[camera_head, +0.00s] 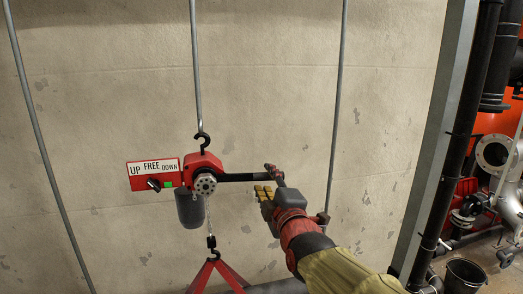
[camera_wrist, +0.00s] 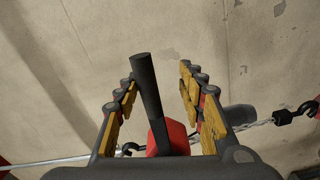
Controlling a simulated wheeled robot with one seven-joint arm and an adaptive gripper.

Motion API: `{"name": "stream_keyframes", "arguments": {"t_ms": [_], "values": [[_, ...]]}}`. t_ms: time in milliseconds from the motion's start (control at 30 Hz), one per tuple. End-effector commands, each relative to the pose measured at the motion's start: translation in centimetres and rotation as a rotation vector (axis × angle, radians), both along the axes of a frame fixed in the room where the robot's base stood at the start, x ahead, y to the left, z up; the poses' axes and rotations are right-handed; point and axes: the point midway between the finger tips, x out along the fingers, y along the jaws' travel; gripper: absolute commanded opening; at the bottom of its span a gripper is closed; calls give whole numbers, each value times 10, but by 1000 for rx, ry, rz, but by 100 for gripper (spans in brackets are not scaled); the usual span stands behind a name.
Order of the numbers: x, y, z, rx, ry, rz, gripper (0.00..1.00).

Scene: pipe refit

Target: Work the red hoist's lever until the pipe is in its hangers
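The red hoist (camera_head: 201,165) hangs from a hook on a rod in front of the wall. Its black lever (camera_head: 245,177) sticks out to the right, roughly level. My gripper (camera_head: 266,193) is by the lever's outer end. In the wrist view my gripper (camera_wrist: 157,95) is open, with the lever (camera_wrist: 146,90) between its yellow-padded fingers and a gap at the right. The pipe (camera_head: 280,287) shows only at the bottom edge, below a red sling (camera_head: 214,273).
A dark canister (camera_head: 190,210) hangs under the hoist. A thin rod (camera_head: 338,100) runs down just right of my gripper, another (camera_head: 45,150) at far left. A grey post (camera_head: 433,150) and piping stand at the right, with a bucket (camera_head: 464,276) below. The hangers are not clearly visible.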

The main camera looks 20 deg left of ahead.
Motion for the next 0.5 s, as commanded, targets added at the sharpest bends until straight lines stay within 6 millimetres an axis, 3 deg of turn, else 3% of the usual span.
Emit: {"name": "stream_keyframes", "arguments": {"t_ms": [233,433,500], "values": [[-1,2,-7,5,9,1,36],[-4,7,-30,59,44,3,36],[-4,7,-25,59,43,1,36]]}}
